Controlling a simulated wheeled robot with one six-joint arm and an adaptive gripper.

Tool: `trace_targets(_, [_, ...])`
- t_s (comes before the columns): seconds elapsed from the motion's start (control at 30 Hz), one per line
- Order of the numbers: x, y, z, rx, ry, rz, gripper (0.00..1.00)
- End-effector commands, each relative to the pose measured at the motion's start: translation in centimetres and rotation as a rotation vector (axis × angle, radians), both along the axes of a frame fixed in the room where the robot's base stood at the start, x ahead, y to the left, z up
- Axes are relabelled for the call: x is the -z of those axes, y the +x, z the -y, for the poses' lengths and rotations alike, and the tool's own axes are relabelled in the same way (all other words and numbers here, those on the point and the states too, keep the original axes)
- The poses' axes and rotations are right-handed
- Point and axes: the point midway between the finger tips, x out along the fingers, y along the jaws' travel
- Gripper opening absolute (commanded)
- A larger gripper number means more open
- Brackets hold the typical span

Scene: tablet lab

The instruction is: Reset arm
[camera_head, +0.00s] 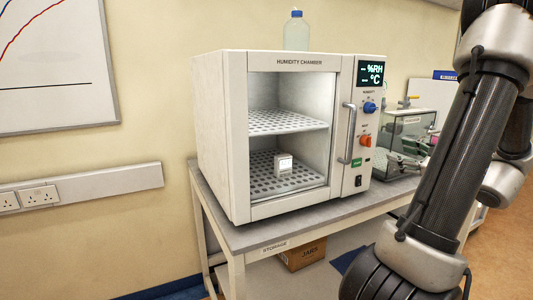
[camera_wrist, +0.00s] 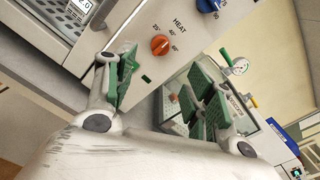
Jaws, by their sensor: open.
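My gripper (camera_wrist: 166,92) shows in the wrist view with its two green-padded fingers spread apart and nothing between them. It is in front of the humidity chamber's control panel, close to the orange heat knob (camera_wrist: 160,45). A small white box (camera_head: 283,163) sits on the lower perforated shelf inside.
The grey bench (camera_head: 262,232) carries the chamber. A clear-walled apparatus (camera_head: 408,130) stands right of it, partly behind my arm. A bottle (camera_head: 296,32) stands on top of the chamber. A cardboard box (camera_head: 302,255) is below. The floor at far right is clear.

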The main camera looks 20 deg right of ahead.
Motion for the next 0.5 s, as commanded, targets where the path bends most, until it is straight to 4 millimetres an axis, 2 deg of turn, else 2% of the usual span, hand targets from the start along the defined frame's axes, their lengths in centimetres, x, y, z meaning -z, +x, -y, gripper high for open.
trace_targets(0.13, [0.6,-0.1,0.1,0.003,-0.014,-0.025,0.54])
trace_targets(0.27, [3.7,-1.4,-1.6,-0.061,-0.037,-0.142,0.54])
trace_targets(0.4, [7.7,-4.7,-5.4,-0.200,-0.104,-0.332,0.54])
trace_targets(0.5, [9.3,-6.9,-9.2,-0.359,-0.217,-0.473,0.54])
